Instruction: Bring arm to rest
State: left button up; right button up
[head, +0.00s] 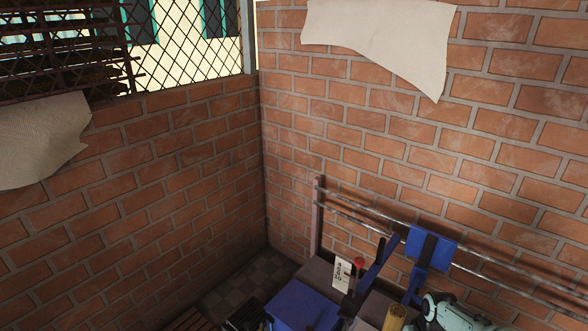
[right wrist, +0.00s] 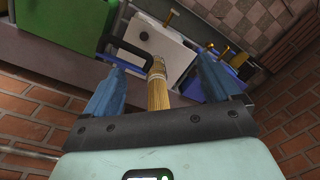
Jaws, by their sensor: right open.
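My right gripper (right wrist: 161,62) is open, with its two blue fingers spread wide in the right wrist view. A tan bundle of thin sticks (right wrist: 158,88) stands in the gap between the fingers, with space on both sides. The bundle also shows at the bottom of the head view (head: 395,318), beside the pale teal body of my right wrist. My left gripper is not in view.
A blue box (head: 302,305) and a white card with dark print (head: 342,273) are left of the bundle. A blue bracket (head: 431,248) hangs on metal rails along the brick wall (head: 400,140). A white block (right wrist: 160,48) stands behind the bundle.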

jog(key=s+a+f+y, duration=0.1)
jog(key=a+f, duration=0.2)
jog(key=f, duration=0.2)
jog(key=s+a+f, duration=0.2)
jog(key=a+f, duration=0.1)
jog(key=f, duration=0.2)
jog(key=s+a+f+m+y, duration=0.1)
jog(key=s+a+f, duration=0.45)
jog(key=s, duration=0.25)
jog(key=s+a+f+m+y, duration=0.1)
jog(key=s+a+f+m, duration=0.1)
jog(key=s+a+f, duration=0.4)
jog(key=s+a+m, duration=0.1)
jog(key=s+a, duration=0.1)
jog(key=s, duration=1)
pick_arm(q)
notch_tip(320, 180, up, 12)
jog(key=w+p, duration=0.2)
jog(key=p, duration=1)
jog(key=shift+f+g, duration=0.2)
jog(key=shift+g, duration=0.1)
pick_arm(e)
notch_tip(320, 180, up, 11)
jog(key=w+g, duration=0.1)
jog(key=shift+w+r, duration=0.15)
jog(key=shift+r, duration=0.05)
